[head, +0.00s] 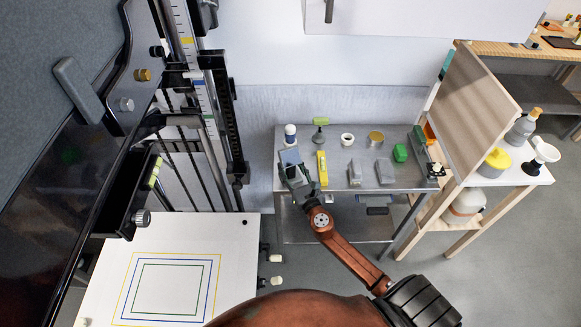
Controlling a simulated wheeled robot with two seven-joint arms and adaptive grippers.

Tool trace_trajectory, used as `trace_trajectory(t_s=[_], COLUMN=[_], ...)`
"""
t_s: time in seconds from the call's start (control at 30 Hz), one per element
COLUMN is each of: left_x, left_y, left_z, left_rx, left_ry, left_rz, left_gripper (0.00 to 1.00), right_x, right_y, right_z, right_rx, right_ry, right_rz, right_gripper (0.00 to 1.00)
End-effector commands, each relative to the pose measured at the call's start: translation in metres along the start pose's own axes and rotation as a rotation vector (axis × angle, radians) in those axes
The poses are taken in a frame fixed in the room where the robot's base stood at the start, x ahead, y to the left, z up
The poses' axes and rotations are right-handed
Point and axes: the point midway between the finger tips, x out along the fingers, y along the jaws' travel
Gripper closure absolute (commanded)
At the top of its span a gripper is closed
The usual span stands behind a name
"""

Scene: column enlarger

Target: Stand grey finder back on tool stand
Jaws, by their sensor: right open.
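My right gripper (293,172) is at the left end of the grey metal tool stand (335,149), with its arm coming up from the lower right. Its jaws are open. A grey-blue upright piece (290,156) shows at the fingertips and may be the grey finder. I cannot tell whether the fingers touch it or whether it rests on the stand, because the gripper covers its lower part. Two other small grey blocks stand on the top, one in the middle (355,172) and one further right (385,170). My left gripper is not in view.
A yellow tool (321,168) stands close right of the gripper. A white-capped bottle (290,134), a green-topped tool (320,130), a white ring (347,140) and a green block (400,153) are also on the stand. The enlarger column (222,110) rises at left.

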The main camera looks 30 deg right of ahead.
Motion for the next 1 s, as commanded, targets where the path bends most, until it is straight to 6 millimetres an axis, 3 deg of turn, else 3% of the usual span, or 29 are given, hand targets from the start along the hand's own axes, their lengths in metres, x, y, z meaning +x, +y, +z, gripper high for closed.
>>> trace_trajectory(t_s=[0.47, 1.0], left_x=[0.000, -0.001], left_y=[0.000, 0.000], left_z=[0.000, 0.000], left_rx=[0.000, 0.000], left_ry=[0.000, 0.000], left_rz=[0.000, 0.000], left_gripper=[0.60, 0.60], right_x=[-0.001, -0.020], right_y=[0.000, 0.000], right_z=[-0.001, -0.001], right_rx=[0.000, 0.000], right_ry=[0.002, 0.002], right_rz=[0.000, 0.000], right_gripper=[0.58, 0.58])
